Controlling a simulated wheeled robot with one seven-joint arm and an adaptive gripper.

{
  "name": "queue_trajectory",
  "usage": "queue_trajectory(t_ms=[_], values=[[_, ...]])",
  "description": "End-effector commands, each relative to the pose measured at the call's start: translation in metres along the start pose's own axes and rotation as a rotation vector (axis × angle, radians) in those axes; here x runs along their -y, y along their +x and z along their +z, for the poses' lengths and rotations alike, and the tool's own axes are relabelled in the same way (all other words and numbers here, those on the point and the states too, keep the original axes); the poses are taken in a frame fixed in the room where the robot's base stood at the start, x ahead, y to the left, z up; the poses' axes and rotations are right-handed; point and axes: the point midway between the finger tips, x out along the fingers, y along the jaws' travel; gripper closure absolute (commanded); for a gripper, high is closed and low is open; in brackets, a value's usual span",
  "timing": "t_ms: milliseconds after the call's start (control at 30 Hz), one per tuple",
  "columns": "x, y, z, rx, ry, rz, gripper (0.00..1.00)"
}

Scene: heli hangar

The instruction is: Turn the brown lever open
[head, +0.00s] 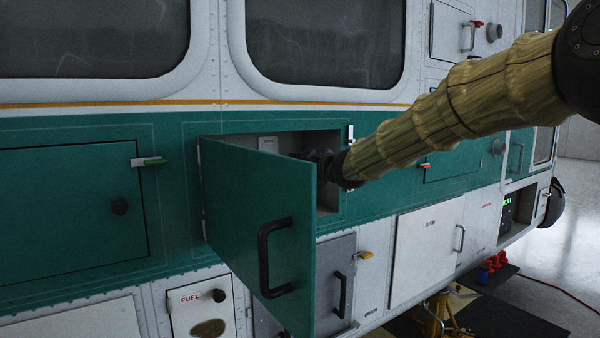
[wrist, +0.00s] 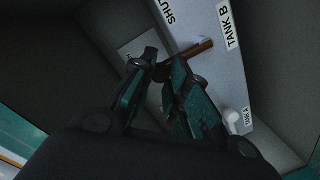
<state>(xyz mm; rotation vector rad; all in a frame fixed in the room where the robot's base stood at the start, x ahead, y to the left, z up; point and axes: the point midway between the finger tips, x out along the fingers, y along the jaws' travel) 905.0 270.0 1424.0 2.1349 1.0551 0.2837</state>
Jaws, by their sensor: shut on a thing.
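The brown lever (wrist: 196,50) shows in the wrist view on a pale panel inside an open compartment, beside the "TANK B" label (wrist: 228,24). It slants from between my fingertips up to the right. My gripper (wrist: 161,66) is shut on the lever's lower left end, with one dark finger on each side. Part of the lever is hidden by the fingers. In the head view my gripper (head: 318,160) reaches into the compartment, partly behind the open green door (head: 240,215). The lever cannot be made out there.
A pale lever (wrist: 234,120) by the "TANK A" label sits lower right on the same panel. The compartment walls (head: 328,185) close around my gripper. The open door with its black handle (head: 264,262) stands out left of my arm.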

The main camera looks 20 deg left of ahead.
Motion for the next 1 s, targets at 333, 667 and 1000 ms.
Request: queue_trajectory(t_ms=[333, 667, 1000], values=[[0.0015, -0.0002, -0.0021, 0.002, -0.032, 0.003, 1.00], [0.0015, -0.0003, -0.0016, 0.003, -0.031, 0.003, 0.67], [0.0009, -0.0009, -0.0007, 0.004, -0.031, 0.003, 0.59]])
